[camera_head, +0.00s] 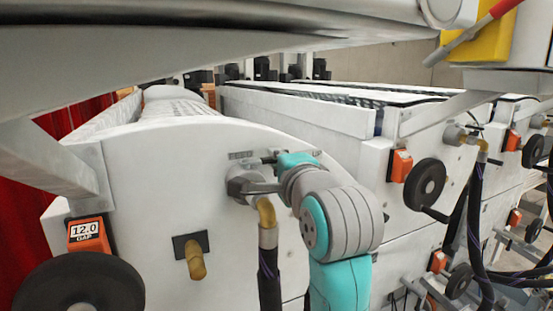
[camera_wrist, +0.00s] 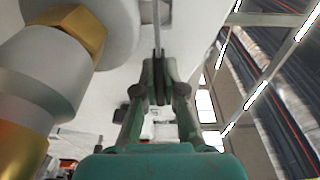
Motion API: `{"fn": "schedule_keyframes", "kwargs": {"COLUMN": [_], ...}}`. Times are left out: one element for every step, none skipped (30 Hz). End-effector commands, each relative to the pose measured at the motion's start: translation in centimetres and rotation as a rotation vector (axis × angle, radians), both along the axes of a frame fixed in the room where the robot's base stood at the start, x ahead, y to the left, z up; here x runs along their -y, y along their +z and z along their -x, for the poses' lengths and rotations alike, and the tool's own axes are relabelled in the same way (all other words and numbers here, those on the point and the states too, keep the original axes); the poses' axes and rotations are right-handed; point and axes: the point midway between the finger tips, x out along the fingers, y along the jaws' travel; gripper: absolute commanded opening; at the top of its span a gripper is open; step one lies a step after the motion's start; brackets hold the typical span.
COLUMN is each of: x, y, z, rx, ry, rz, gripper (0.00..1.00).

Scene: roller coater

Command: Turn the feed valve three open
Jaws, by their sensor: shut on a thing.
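The feed valve shows on the white end panel in the head view as a grey round fitting (camera_head: 240,184) with a brass elbow (camera_head: 266,212) below it. In the wrist view, a large grey and brass fitting (camera_wrist: 52,75) fills the left side. A thin grey lever (camera_wrist: 156,28), seen edge-on, runs down between my fingertips. My gripper (camera_wrist: 161,78) is shut on this lever. In the head view my gripper (camera_head: 262,161) is small and partly hidden by my wrist, just above and right of the fitting. The valve's number cannot be read.
A black hose (camera_head: 268,275) hangs below the elbow, close to my arm. A black handwheel (camera_head: 78,288) with an orange gap counter (camera_head: 87,233) is at lower left, and a brass knob (camera_head: 196,262) sits between. Another handwheel (camera_head: 425,185) stands to the right.

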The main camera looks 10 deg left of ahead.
Motion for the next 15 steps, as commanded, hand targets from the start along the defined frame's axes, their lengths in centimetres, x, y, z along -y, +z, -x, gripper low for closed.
{"fn": "schedule_keyframes", "kwargs": {"x": [0.0,0.01,0.03,0.04,0.05,0.05,0.05,0.06,0.06,0.06,0.06,0.06,0.06,0.06,0.06], "y": [-0.05,-0.05,-0.06,-0.06,-0.06,-0.07,-0.07,-0.07,-0.07,-0.08,-0.08,-0.07,-0.07,-0.06,-0.06], "z": [0.04,0.04,0.04,0.04,0.03,0.03,0.03,0.03,0.03,0.03,0.03,0.03,0.03,0.03,0.03], "rx": [-0.001,-0.001,-0.001,-0.001,-0.001,-0.001,-0.002,-0.002,-0.002,-0.002,-0.002,-0.002,-0.001,-0.001,-0.001], "ry": [-0.005,-0.007,-0.008,-0.008,-0.008,-0.008,-0.008,-0.008,-0.008,-0.008,-0.008,-0.008,-0.008,-0.008,-0.008], "rz": [0.0,0.0,0.0,0.0,0.0,0.0,0.001,0.001,0.001,0.001,0.001,0.001,0.0,0.0,0.0], "gripper": [0.0,0.0,0.0,0.0,0.0,0.0,0.0,0.0,0.0,0.14,0.21,0.31,0.35,0.35,0.35]}}
